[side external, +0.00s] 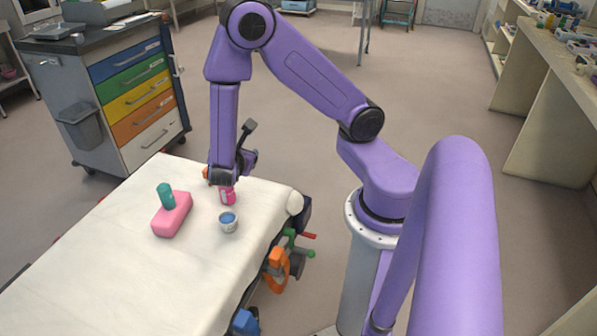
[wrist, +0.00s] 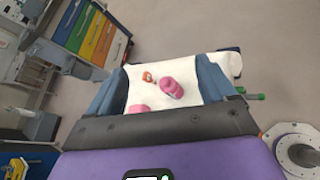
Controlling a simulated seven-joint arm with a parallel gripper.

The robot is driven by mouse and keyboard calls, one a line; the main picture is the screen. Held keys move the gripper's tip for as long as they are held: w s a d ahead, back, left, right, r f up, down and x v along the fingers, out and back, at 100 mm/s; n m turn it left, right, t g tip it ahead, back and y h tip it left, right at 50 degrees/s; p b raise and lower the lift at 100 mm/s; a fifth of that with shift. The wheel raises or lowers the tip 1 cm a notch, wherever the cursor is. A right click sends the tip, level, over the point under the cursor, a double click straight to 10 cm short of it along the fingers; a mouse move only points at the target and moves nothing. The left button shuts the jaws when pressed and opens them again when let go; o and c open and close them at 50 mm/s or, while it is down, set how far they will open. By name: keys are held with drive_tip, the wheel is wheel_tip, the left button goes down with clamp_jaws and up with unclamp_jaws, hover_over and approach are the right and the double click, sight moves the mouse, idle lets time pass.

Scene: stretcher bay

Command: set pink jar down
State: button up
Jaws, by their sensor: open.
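The pink jar (side external: 228,197) is on the white sheet of the stretcher (side external: 120,230), right below my gripper (side external: 224,178). In the wrist view the pink jar (wrist: 172,88) shows between the two spread blue-grey fingers of my gripper (wrist: 161,68). The fingers are open, and I see no finger closed on the jar. The gripper partly hides the jar's top in the side view.
A white cup with blue inside (side external: 228,223) stands just in front. A small orange item (wrist: 148,76) is near the jar. A drawer cart (side external: 110,90) stands behind.

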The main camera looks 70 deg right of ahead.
drive_tip(key=s+a+r+m+g+y, duration=0.1)
drive_tip(key=s+a+r+m+y, duration=0.1)
drive_tip(key=s, duration=0.5)
drive_tip(key=s+a+r+m+g+y, duration=0.2)
drive_tip(key=s+a+r+y, duration=0.2)
drive_tip(key=s+a+y, duration=0.2)
drive_tip(key=s+a+r+m+g+y, duration=0.2)
drive_tip(key=s+a+r+y, duration=0.1)
drive_tip(key=s, duration=0.5)
drive_tip(key=shift+s+a+y, duration=0.15)
drive_tip(key=shift+a+y, duration=0.55)
drive_tip(key=shift+a, duration=0.1)
